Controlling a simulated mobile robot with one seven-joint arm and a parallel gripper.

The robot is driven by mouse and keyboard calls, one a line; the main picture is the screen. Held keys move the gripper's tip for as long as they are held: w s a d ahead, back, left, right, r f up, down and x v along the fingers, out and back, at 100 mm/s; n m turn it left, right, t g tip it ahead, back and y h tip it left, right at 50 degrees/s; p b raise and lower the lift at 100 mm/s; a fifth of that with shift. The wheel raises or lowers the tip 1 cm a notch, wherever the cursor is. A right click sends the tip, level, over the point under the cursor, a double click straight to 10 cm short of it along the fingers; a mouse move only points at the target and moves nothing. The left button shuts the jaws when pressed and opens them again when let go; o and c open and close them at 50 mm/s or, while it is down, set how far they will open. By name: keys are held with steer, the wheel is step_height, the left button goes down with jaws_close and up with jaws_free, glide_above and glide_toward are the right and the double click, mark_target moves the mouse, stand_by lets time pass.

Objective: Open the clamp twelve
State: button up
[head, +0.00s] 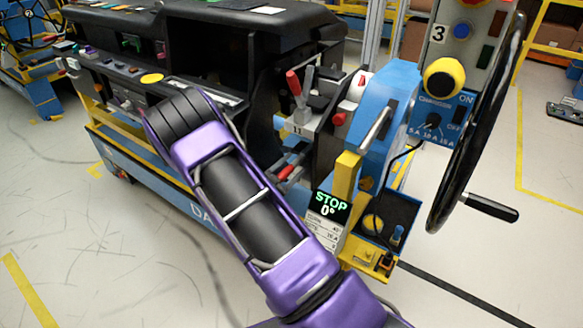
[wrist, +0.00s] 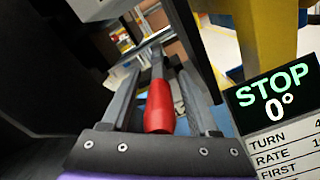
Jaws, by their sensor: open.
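A toggle clamp with a red handle (wrist: 160,107) shows in the wrist view, between the two fingers of my gripper (wrist: 157,78). The gripper is open around the handle, and I cannot tell whether either finger touches it. In the head view a low red handle (head: 287,173) shows beside my purple forearm, left of the STOP display; it appears to be the same one. No number is readable on it. My gripper is hidden behind my forearm in the head view. Above it stands another clamp (head: 297,126), marked 11, with an upright red handle (head: 293,83).
The STOP display (head: 328,207) reads 0° and is close on the right in the wrist view (wrist: 280,100). A yellow post (head: 346,178), blue wheel stand (head: 391,90) and black handwheel (head: 475,125) stand right. The dark dashboard (head: 210,45) is behind. Floor at lower left is clear.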

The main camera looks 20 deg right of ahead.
jaws_close()
stand_by(1.4)
